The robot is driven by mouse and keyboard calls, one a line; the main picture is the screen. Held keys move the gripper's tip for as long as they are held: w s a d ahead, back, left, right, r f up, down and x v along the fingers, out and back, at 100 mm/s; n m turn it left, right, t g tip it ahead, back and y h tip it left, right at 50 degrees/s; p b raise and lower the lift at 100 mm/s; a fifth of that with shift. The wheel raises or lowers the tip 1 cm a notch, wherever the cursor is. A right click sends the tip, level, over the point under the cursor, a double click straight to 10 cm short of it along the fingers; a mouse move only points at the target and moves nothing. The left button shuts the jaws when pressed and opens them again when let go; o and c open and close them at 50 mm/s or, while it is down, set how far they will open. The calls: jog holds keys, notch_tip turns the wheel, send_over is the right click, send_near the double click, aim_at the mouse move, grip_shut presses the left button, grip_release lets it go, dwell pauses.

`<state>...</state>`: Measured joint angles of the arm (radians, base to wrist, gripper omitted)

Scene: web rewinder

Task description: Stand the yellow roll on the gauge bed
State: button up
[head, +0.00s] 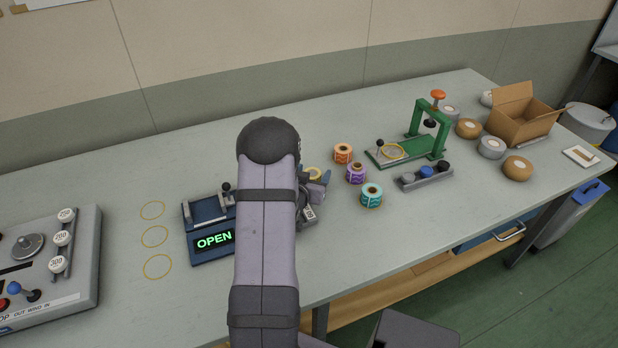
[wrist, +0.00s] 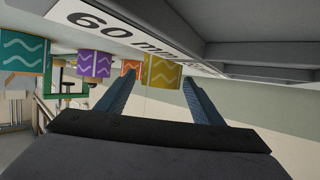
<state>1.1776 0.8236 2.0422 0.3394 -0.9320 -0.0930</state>
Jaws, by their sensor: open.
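The yellow roll (head: 314,173) is partly hidden behind my gripper in the head view. In the wrist view the yellow roll (wrist: 163,72) shows between and just beyond the fingertips, with its lower part below the label strip in the picture. My gripper (wrist: 159,80) is open, its two blue fingers apart; I cannot see either finger touching the roll. A blue device (head: 208,243) with a lit OPEN display is partly hidden by my arm. No label shows which one is the gauge bed.
Orange (head: 343,153), purple (head: 356,173) and teal (head: 372,195) rolls stand close to the right of my gripper. A grey part with a "60 mm" label (wrist: 120,30) is near the fingers. A cardboard box (head: 520,118) stands far right. Yellow rings (head: 155,237) mark clear table on the left.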

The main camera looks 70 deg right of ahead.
jog(key=shift+s+a+f+p, duration=0.1)
jog(key=shift+a+f+p, duration=0.15)
jog(key=shift+f+p, duration=0.25)
jog(key=v, duration=0.5)
jog(key=r+b+v, duration=0.1)
jog(key=v, duration=0.4)
jog(key=shift+d+r, duration=0.1)
jog(key=shift+d, duration=0.1)
jog(key=shift+o, duration=0.5)
jog(key=shift+v, duration=0.9)
